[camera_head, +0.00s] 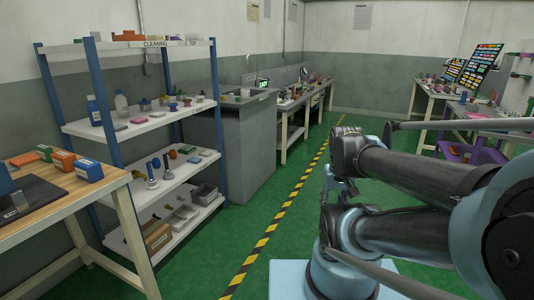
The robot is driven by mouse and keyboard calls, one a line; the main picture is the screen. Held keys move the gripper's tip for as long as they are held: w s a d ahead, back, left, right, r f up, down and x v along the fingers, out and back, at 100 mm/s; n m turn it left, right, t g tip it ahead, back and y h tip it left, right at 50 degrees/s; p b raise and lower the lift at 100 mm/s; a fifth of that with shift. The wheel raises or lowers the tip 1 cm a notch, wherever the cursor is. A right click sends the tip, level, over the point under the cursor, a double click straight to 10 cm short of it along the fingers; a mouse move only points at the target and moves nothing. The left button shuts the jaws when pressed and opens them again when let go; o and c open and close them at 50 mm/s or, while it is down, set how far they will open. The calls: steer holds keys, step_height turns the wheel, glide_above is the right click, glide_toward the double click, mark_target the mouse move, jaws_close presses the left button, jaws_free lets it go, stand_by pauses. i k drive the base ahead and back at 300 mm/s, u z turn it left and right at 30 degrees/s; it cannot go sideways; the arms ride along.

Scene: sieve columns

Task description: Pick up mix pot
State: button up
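I cannot pick out a mix pot for certain; the small items on the shelves and benches are too small to name surely. My arm is folded at the right of the head view, with its wrist end pointing down near the middle. My gripper (338,190) seems to be the small part below the wrist, partly hidden by my arm, and its fingers do not show clearly. Nothing is seen held in it. It is over the green floor, apart from the shelves and benches.
A blue-posted shelf rack (162,124) holds bottles, small tools and trays. A wooden bench (115,181) with small boxes is at the near left. A grey sink counter (245,150) stands behind the rack. The green floor (235,235) is clear beside the yellow-black stripe.

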mark_target(245, 92)
steer(key=i, duration=1.85)
steer(key=u, duration=1.5)
steer(key=i, duration=1)
steer(key=z, duration=0.05)
